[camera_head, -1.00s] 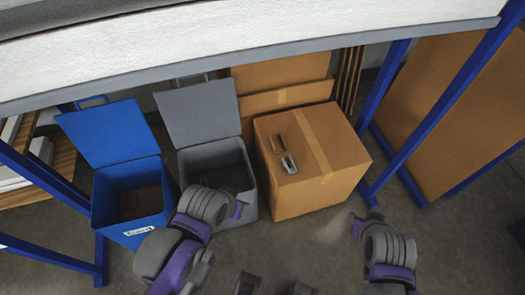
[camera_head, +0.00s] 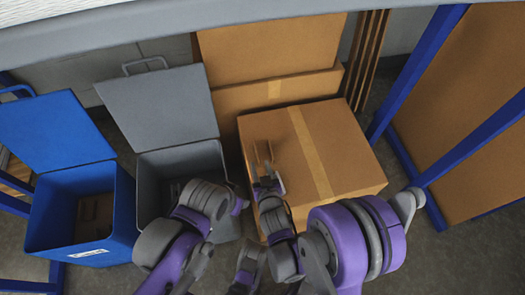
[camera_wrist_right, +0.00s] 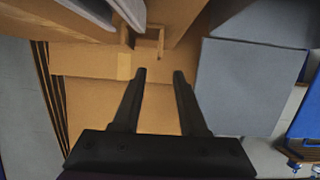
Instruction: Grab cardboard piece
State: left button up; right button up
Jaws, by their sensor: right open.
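A closed cardboard box (camera_head: 345,150) with a strip of tape stands on the floor in the head view. A small brown piece (camera_head: 262,150) shows on its top, towards the left. My right gripper (camera_head: 265,172) is open over the box top, close to this piece. Whether it touches the piece I cannot tell. In the right wrist view, the open fingers (camera_wrist_right: 159,75) have nothing clearly between them, with brown cardboard behind. My left gripper (camera_head: 240,205) is by the front of the grey bin; its fingers are not clear.
A grey bin (camera_head: 148,195) with its lid up and an open blue bin (camera_head: 125,215) stand left of the box. Taller cardboard (camera_head: 270,50) stands behind it. A blue frame post (camera_head: 415,75) rises at the right. A shelf edge (camera_head: 60,45) crosses the top.

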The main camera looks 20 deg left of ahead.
aim_at(264, 152)
jog(key=x, duration=0.3)
jog(key=shift+w+f, duration=0.1)
jog(key=shift+w, duration=0.15)
jog(key=shift+b+x, duration=0.9)
jog(key=shift+x, duration=1.9)
jog(key=shift+s, duration=0.1)
grip_shut()
